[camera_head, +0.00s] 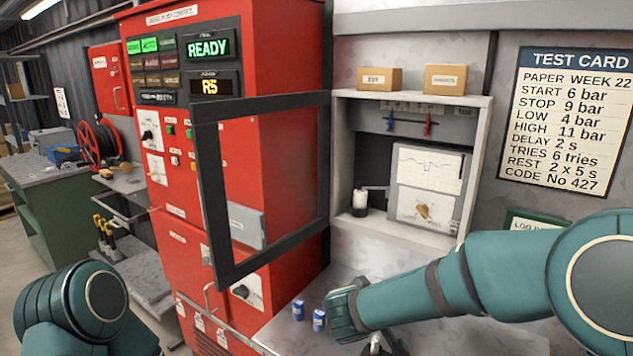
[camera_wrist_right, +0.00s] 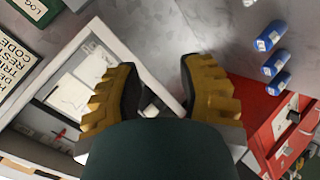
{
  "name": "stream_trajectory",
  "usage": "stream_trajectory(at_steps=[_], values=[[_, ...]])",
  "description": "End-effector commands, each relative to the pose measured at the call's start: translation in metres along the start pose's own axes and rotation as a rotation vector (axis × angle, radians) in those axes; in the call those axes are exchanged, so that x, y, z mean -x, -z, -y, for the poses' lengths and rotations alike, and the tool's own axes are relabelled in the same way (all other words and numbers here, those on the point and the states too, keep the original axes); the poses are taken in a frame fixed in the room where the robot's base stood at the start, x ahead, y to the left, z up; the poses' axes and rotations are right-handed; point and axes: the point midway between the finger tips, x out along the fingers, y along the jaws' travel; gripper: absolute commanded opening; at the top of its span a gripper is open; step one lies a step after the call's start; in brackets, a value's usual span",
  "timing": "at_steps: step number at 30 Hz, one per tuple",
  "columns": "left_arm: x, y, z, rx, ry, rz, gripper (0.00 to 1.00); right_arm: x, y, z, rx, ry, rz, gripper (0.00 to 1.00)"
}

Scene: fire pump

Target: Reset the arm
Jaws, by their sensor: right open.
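My right arm (camera_head: 440,285) reaches in from the right, low across the front of the white recorder cabinet (camera_head: 338,170). My right gripper (camera_wrist_right: 158,65) is open in the right wrist view, with yellow ribbed fingers apart and nothing held between them. In the head view its fingers are mostly hidden behind my wrist. The cabinet, with its chart (camera_head: 430,168), shows behind the left finger in the wrist view. My left arm (camera_head: 70,310) is at the lower left of the head view. Its gripper is out of the picture.
Blue cylinders (camera_head: 319,320) stand on the grey bench near my right wrist. A black-framed clear door (camera_head: 222,190) stands open before the red pump controller (camera_head: 270,50). Two cardboard boxes (camera_head: 380,79) sit on the cabinet. A test card (camera_head: 570,120) hangs right.

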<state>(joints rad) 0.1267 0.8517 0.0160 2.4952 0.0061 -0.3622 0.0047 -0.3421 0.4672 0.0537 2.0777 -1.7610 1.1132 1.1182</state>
Motion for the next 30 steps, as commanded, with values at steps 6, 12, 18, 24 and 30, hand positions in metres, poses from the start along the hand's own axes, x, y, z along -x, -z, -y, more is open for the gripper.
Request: stream_trajectory(at_steps=[6,12,18,24,30], values=[[-0.018,-0.002,0.007,-0.001,0.000,0.001,0.00,-0.026,-0.098,0.121,0.102,0.417,0.246,0.39],[-0.036,-0.004,0.014,-0.004,0.000,0.001,0.00,-0.009,-0.181,0.229,0.034,0.848,0.425,0.39],[-0.054,-0.006,0.021,-0.007,-0.001,0.001,0.00,0.013,-0.226,0.307,-0.226,1.149,0.507,0.39],[-0.070,-0.007,0.026,-0.009,-0.001,0.001,0.00,0.005,-0.254,0.348,-0.541,1.188,0.529,0.39],[-0.077,-0.008,0.029,-0.011,-0.001,0.001,0.00,-0.013,-0.279,0.359,-0.703,1.093,0.539,0.39]])
